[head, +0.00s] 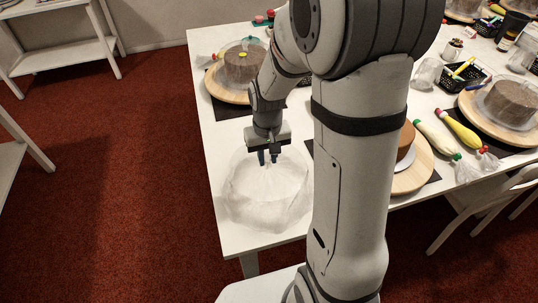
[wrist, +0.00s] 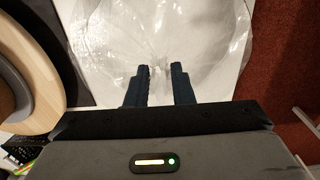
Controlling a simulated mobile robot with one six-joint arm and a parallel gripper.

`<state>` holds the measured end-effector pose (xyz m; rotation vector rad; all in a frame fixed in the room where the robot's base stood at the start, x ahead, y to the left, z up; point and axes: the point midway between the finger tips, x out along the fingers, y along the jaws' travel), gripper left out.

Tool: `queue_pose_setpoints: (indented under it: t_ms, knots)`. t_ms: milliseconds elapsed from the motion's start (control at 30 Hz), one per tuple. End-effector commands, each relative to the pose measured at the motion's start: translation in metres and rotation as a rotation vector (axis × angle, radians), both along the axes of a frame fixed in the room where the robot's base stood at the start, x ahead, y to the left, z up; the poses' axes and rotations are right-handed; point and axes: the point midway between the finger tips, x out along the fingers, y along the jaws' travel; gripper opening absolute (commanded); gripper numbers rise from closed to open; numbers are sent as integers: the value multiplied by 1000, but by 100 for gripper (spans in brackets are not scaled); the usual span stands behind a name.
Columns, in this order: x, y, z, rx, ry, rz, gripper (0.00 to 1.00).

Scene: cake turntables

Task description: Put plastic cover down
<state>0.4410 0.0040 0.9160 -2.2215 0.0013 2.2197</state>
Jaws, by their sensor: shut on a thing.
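The clear, wrinkled plastic cover (head: 268,193) is at the near left corner of the white table (head: 222,143). It looks dome-shaped and close to or on the tabletop; I cannot tell which. My gripper (head: 268,160) points down at the top of the cover and is shut on its thin plastic. In the wrist view the dark fingers (wrist: 160,72) have a narrow gap, and the cover (wrist: 110,30) spreads out beyond them. The cover's far side is partly lost against the white table.
A wooden turntable with a brown cake (head: 405,140) stands right of my arm, partly hidden. Another turntable with a covered cake (head: 242,65) is behind. Piping bags (head: 436,138) lie at right. The table's left edge is close to the cover, with red carpet (head: 120,190) beyond.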

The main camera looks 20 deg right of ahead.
Motion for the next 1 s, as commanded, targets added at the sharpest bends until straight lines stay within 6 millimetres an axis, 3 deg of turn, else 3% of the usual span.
queue_pose_setpoints:
  t_ms: [133, 167, 400, 767, 1000]
  knots:
    - [0, 0, -5, 0, 0, 0, 0]
    - [0, 0, -3, 0, 0, 0, 24]
    - [0, 0, -3, 0, 0, 1, 43]
    - [1, 1, 6, 0, -2, 1, 43]
    - [1, 1, 53, 0, -7, 2, 43]
